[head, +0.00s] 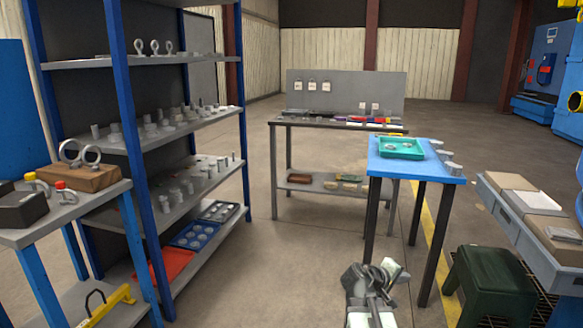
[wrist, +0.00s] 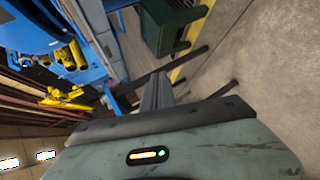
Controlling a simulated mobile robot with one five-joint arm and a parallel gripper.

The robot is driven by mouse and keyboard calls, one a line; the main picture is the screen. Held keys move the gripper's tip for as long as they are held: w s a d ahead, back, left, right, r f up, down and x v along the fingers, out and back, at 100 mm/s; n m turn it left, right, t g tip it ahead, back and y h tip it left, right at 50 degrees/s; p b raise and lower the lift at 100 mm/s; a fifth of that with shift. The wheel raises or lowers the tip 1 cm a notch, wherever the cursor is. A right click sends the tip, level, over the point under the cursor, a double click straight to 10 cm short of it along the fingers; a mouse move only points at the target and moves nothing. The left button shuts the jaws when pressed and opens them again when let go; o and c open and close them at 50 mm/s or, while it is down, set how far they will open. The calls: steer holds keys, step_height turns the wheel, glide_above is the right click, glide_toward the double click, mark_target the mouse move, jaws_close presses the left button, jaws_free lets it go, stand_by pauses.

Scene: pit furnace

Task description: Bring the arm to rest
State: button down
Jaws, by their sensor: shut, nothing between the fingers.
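My arm (head: 372,296) shows at the bottom centre of the head view, low over the floor and in front of the blue-topped table. It is folded close, and nothing is seen in its grip. In the wrist view my gripper (wrist: 157,80) shows its dark fingers together above the grey-green housing with a small lit indicator. The gripper is shut and empty. It touches nothing that I can see. The fingertips are too small to make out in the head view.
A blue-topped table (head: 420,172) with a green tray (head: 400,147) stands just beyond my arm. A dark green stool (head: 490,285) is to the right, near a grey bench (head: 530,222). Blue-framed shelves (head: 128,150) stand left. The floor (head: 270,270) left of my arm is clear.

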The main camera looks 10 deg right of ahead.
steer(key=s+a+f+m+g+y, duration=0.15)
steer(key=a+f+y, duration=0.25)
steer(key=a, duration=0.7)
steer(key=s+a+f+g+y, duration=0.15)
steer(key=a+f+y, duration=0.3)
steer(key=a, duration=0.55)
steer(key=s+a+f+m+g+y, duration=0.1)
steer(key=s+a+f+y, duration=0.3)
steer(key=a, duration=0.7)
step_height(320, 180, up, 34)
steer(key=a+p, duration=0.1)
steer(key=p, duration=3.3)
steer(key=shift+f+g, duration=0.15)
steer(key=shift+g, duration=0.15)
steer(key=shift+m+h, duration=0.25)
